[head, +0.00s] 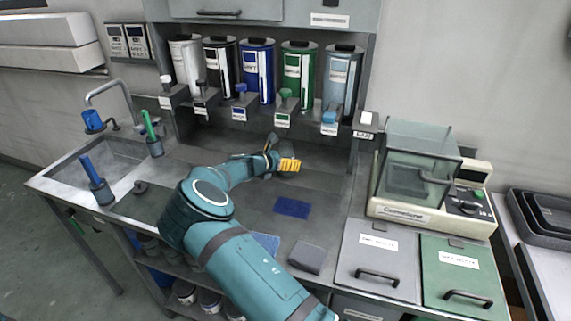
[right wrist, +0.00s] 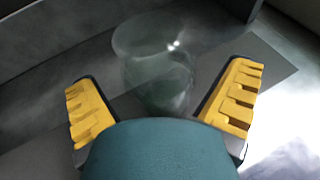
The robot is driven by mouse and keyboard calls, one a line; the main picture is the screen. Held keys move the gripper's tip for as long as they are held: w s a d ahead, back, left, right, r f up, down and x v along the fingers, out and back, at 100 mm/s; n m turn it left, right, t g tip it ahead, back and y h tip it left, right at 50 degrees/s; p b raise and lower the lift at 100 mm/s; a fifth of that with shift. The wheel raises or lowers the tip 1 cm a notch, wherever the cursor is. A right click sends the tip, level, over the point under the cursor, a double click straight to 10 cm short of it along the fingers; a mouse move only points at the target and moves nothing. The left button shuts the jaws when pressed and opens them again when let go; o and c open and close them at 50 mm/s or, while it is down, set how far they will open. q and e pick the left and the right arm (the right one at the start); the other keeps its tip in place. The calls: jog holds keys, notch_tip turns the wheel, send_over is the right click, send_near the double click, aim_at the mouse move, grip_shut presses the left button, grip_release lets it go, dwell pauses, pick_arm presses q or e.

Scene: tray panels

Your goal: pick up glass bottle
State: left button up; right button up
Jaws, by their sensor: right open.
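A clear, see-through glass bottle (right wrist: 152,62) stands on the grey counter in the right wrist view, with a round rim at its upper end. My right gripper (right wrist: 160,88) is open, with one yellow-padded finger on each side of the bottle's lower part in the picture. I see gaps between the fingers and the glass. In the head view my right gripper (head: 288,165) is low over the back of the counter, below the dispensers. The bottle is hard to make out there behind the gripper. My left gripper is not in view.
Several coloured dispensers (head: 258,70) hang above the counter's back. A sink (head: 120,160) with bottle brushes is at left. A glass-lidded machine (head: 420,165) stands at right.

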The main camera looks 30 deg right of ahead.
jog(key=shift+w+d+f, duration=0.1)
jog(key=shift+w+d, duration=0.05)
jog(key=shift+d, duration=0.2)
jog(key=shift+c, duration=0.3)
jog(key=c, duration=1.3)
jog(key=shift+c, duration=0.2)
